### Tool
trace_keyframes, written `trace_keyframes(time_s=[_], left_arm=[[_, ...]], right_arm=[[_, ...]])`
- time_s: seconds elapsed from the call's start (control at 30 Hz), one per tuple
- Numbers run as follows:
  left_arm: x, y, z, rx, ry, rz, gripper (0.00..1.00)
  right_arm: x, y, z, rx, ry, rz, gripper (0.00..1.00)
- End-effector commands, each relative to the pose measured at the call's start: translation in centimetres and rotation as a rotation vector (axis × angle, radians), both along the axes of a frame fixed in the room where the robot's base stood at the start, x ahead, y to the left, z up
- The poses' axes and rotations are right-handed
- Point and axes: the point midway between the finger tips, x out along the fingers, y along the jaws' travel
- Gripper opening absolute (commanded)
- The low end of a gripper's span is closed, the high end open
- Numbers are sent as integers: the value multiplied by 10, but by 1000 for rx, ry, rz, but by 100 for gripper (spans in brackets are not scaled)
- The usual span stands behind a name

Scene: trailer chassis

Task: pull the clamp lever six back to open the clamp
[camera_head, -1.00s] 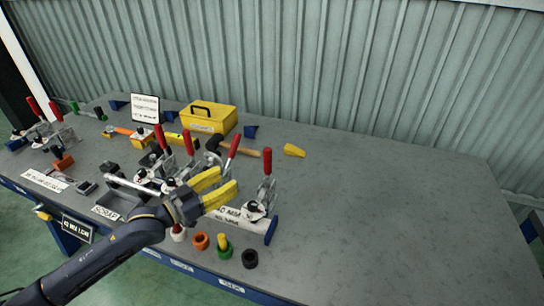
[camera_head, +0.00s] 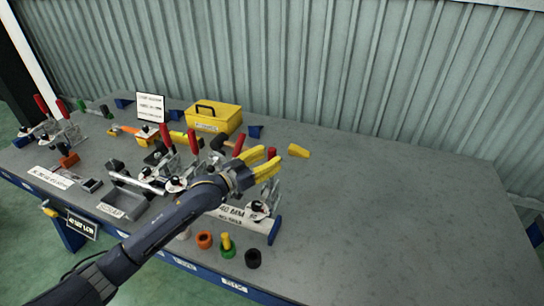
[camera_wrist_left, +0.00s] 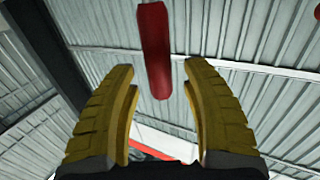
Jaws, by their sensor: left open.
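The rightmost clamp (camera_head: 258,208) stands on the front block marked 40 MM. Its red lever (camera_head: 272,153) points up, mostly hidden behind my left gripper. My left gripper (camera_head: 269,157) has yellow fingers, open and empty, right by this lever. In the left wrist view a red handle (camera_wrist_left: 154,50) shows ahead, in line with the gap between the spread fingers (camera_wrist_left: 160,78). I cannot tell from these views how deep it sits between them. No number shows on the lever. My right gripper is not in view.
Other red-handled clamps (camera_head: 168,140) stand to the left of my arm. A yellow toolbox (camera_head: 228,121) and yellow wedge (camera_head: 298,151) lie behind. Orange, green and black round parts (camera_head: 252,258) line the front edge. The table's right side (camera_head: 400,220) is clear.

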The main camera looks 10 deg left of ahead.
Motion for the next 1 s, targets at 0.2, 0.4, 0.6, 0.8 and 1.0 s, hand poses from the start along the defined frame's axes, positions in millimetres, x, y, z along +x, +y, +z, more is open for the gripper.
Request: trace_keyframes(time_s=[0.2,0.4,0.6,0.8,1.0], left_arm=[[10,-9,0,-1,1,0,48],[12,-10,0,0,0,0,48],[12,-10,0,-1,1,0,49],[12,-10,0,-1,1,0,26],[12,-10,0,-1,1,0,2]], right_arm=[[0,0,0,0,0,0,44],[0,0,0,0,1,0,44],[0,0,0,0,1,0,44],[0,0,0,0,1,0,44],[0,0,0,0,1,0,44]])
